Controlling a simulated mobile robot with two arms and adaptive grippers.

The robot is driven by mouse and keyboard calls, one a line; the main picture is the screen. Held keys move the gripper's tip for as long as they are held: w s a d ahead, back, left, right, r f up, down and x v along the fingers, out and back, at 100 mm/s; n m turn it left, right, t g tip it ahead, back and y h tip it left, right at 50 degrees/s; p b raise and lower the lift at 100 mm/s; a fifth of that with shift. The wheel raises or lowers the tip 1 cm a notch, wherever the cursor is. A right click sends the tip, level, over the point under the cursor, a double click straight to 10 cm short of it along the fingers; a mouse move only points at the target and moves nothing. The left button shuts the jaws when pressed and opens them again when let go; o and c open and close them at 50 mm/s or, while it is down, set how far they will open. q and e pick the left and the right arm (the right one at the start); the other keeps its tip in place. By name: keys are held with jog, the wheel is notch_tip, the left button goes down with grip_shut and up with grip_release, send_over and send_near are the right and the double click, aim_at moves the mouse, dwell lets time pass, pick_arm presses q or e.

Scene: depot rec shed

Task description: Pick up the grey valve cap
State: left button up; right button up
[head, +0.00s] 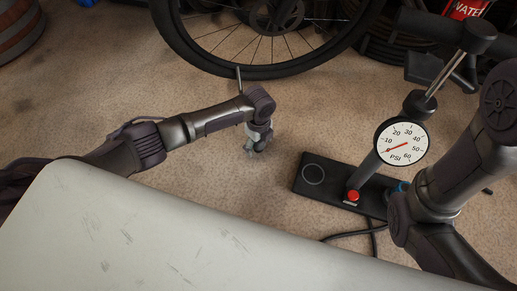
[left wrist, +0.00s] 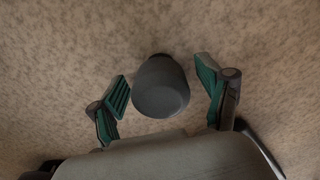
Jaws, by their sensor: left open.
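The grey valve cap (left wrist: 161,88) shows in the left wrist view as a smooth, rounded grey piece over the floor. A small dark end shows at its top. My left gripper (left wrist: 166,98) is open, with one green-padded finger on each side of the cap and a gap visible on both sides. In the head view my left gripper (head: 257,142) points down close to the floor, in front of the bicycle wheel. The cap cannot be told apart from the gripper there. My right arm shows at the right of the head view, but its gripper is out of sight.
A bicycle wheel (head: 272,73) stands behind the left gripper. A floor pump with a round PSI gauge (head: 402,142) and black base (head: 331,174) stands to its right, with a dark hose (head: 355,233) on the floor. Bare floor lies around the gripper.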

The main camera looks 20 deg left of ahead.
pick_arm(q)
jog(key=shift+r, duration=0.1)
jog(key=c, duration=1.2)
jog(key=shift+c, duration=0.2)
